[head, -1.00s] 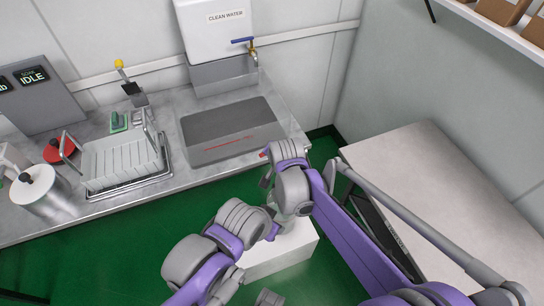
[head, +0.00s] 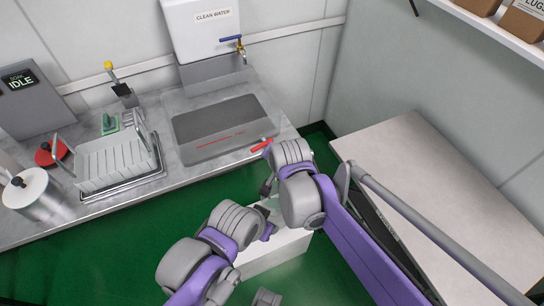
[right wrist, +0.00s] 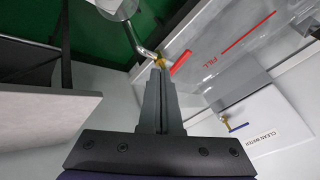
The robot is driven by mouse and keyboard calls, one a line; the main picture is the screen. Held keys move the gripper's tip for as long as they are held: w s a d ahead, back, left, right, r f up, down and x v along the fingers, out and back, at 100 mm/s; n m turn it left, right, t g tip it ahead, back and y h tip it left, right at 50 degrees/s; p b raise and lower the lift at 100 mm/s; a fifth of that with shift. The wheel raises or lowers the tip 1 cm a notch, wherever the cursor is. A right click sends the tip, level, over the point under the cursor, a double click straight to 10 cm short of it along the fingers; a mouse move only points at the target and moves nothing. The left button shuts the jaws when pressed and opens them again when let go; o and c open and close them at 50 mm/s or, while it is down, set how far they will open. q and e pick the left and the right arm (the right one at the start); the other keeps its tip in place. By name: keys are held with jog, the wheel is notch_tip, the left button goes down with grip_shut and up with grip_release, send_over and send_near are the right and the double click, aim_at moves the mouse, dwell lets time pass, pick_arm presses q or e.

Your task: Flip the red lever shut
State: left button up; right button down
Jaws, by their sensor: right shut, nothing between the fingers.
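The red lever (head: 261,145) shows at the front right corner of the counter, just left of my right wrist. In the right wrist view the red lever (right wrist: 181,62) slants on a brass valve at the end of a metal pipe. My right gripper (right wrist: 158,70) is shut and empty. Its tips appear right by the valve, with the lever just to their right; whether they touch is unclear. In the head view my right arm hides its fingertips. My left gripper (head: 270,232) is low in the middle, over the floor side of the counter; its fingers are mostly hidden.
A grey basin (head: 225,128) with a red line is set in the counter. A clean water tank (head: 203,30) with a blue-handled tap (head: 232,39) stands behind. A dish rack (head: 115,165) is at left. A white box (head: 290,250) is below; a pale table (head: 440,175) stands right.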

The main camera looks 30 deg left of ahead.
jog(key=v, duration=0.3)
jog(key=shift+s+a, duration=0.2)
jog(key=shift+s, duration=0.05)
